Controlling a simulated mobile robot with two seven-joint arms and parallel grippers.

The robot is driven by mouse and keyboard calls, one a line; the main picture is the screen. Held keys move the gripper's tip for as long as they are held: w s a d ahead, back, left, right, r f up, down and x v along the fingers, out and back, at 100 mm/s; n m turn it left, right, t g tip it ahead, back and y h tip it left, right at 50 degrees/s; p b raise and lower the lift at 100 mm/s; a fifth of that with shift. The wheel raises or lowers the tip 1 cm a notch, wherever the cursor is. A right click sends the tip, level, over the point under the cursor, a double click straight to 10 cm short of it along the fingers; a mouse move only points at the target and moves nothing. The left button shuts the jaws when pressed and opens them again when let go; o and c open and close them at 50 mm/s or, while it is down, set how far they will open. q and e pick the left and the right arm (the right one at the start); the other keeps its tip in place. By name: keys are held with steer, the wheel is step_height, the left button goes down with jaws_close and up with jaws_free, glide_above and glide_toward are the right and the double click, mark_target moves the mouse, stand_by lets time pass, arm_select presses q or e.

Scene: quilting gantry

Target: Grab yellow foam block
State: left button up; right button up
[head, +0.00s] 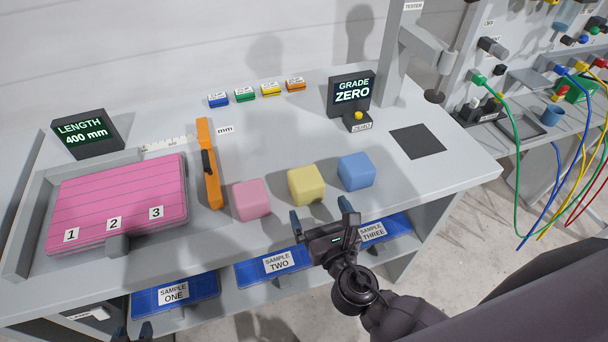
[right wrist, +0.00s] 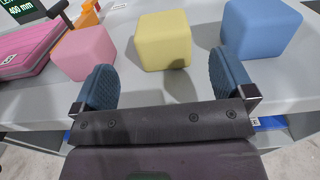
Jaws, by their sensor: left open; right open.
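The yellow foam block (head: 306,185) stands on the grey table between a pink block (head: 251,199) and a blue block (head: 356,171). My right gripper (head: 320,216) is open and empty, just in front of the yellow block on the near side. In the right wrist view the yellow block (right wrist: 163,40) lies ahead of and between the two blue finger pads (right wrist: 166,85), not touching them. My left gripper (head: 134,333) shows only its tips at the bottom edge of the head view, open, far from the blocks.
The pink block (right wrist: 83,53) and blue block (right wrist: 260,28) flank the yellow one with gaps. An orange caliper-like tool (head: 209,165) and a pink panel (head: 120,200) lie to the left. Blue sample trays (head: 275,264) sit on a shelf below the table edge. A dark square (head: 417,141) lies right.

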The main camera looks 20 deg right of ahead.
mark_target(311, 191)
steer(key=w, duration=0.3)
steer(key=shift+w, duration=0.2)
steer(key=shift+w+r+p, duration=0.15)
steer(key=shift+w+p, duration=0.2)
steer(key=shift+w, duration=0.45)
arm_select(q)
steer(key=shift+r, duration=0.7)
arm_select(e)
steer(key=shift+w, duration=2.15)
steer(key=c, duration=0.9)
arm_select(q)
steer(key=shift+s+a+f, duration=0.1)
steer(key=shift+s+f, duration=0.05)
steer(key=shift+s, duration=0.2)
